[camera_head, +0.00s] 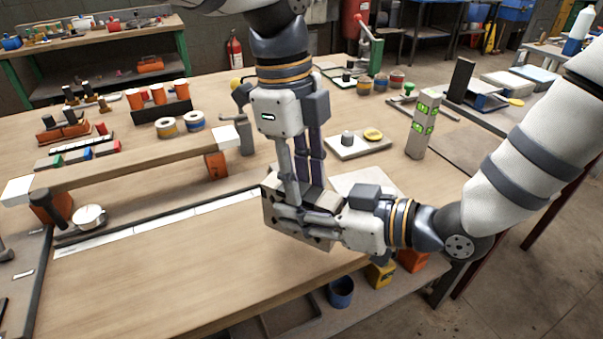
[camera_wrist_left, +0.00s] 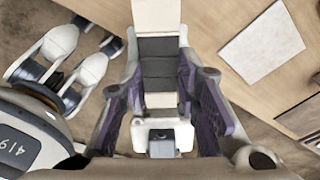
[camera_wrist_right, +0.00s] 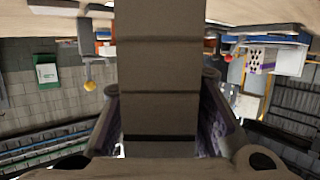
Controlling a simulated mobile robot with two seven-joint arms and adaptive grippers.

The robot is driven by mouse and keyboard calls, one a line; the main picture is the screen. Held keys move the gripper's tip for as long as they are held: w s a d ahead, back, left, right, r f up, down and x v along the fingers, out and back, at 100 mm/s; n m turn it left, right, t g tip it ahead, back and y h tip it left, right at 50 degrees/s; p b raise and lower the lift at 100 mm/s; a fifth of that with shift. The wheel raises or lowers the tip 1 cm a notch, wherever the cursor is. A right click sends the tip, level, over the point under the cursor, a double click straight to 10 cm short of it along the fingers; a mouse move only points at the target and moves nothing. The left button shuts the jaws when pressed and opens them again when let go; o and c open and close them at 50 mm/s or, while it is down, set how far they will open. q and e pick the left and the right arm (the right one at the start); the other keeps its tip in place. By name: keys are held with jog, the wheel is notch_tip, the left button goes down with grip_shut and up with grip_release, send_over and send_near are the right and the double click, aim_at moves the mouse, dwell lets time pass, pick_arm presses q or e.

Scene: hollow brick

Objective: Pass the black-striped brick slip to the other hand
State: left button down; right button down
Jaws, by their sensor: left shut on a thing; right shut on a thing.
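The black-striped brick slip (camera_head: 270,212) is a grey-beige block with dark marks, held above the workbench. My left gripper (camera_head: 308,186) comes down on it from above and is shut on it. My right gripper (camera_head: 292,216) reaches it from the right and is also shut on it. In the left wrist view the slip (camera_wrist_left: 158,68) shows pale and dark bands between the fingers. In the right wrist view the slip (camera_wrist_right: 157,62) fills the middle, with thin dark bands across it. The grippers and fingers hide part of it in the head view.
A wooden beam on orange blocks (camera_head: 120,166) stands at the left, with a white strip (camera_head: 150,226) in front. A pale plate (camera_head: 365,184) lies behind the slip. A tall block with green lights (camera_head: 423,125) stands to the right. The front left of the bench (camera_head: 170,270) is clear.

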aim_at(337, 214)
jog(key=c, duration=1.2)
grip_release()
jog(key=shift+s+a+r, duration=0.1)
jog(key=shift+s+a, duration=0.1)
jog(key=shift+o, duration=0.2)
jog(key=shift+d, duration=0.15)
jog(key=v, duration=1)
jog(key=shift+s+d+r, duration=0.1)
jog(key=shift+d+r, duration=0.1)
jog(key=shift+d, duration=0.15)
jog(key=shift+s+d, duration=0.25)
jog(key=shift+d, duration=0.05)
jog(key=s+d+f+m+g+h, duration=0.2)
jog(key=s+d+f+m+h, duration=0.15)
jog(key=f, duration=0.65)
jog(key=s+d+f+m+g+h, duration=0.2)
jog(key=s+f+m+h, duration=0.15)
jog(key=f, duration=0.65)
jog(key=s+d+f+m+g+h, duration=0.2)
jog(key=s+f, duration=0.2)
jog(key=s, duration=0.4)
jog(key=s+d+f+m+g+h, duration=0.3)
jog(key=s+f, duration=0.2)
jog(key=s, duration=0.4)
jog(key=shift+f, duration=0.3)
